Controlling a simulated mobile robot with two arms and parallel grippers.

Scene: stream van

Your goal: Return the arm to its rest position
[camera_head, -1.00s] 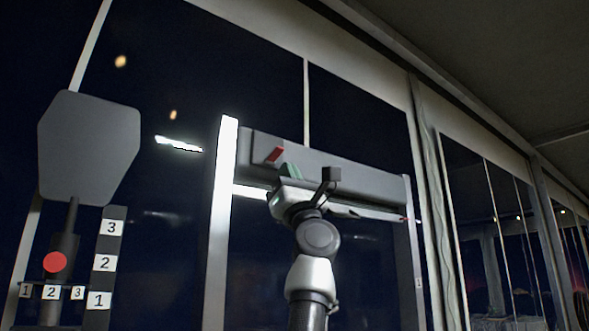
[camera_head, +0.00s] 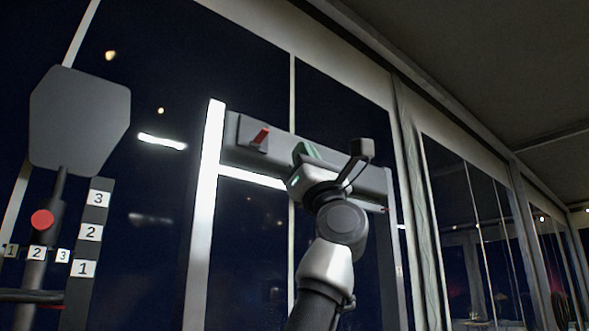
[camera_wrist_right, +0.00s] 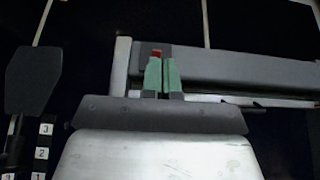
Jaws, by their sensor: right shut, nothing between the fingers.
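My right arm rises from the bottom of the head view. Its gripper (camera_head: 305,152) is in front of the grey horizontal panel (camera_head: 286,146), with green fingers close together. In the right wrist view the green fingers (camera_wrist_right: 162,74) are shut with nothing between them. My left gripper is not in view.
A bright white post (camera_head: 205,215) stands left of the panel. Farther left are a grey paddle-shaped plate (camera_head: 79,118), a red round knob (camera_head: 42,220) and a numbered strip (camera_head: 90,232). Dark windows fill the background, with a window row (camera_head: 480,225) at right.

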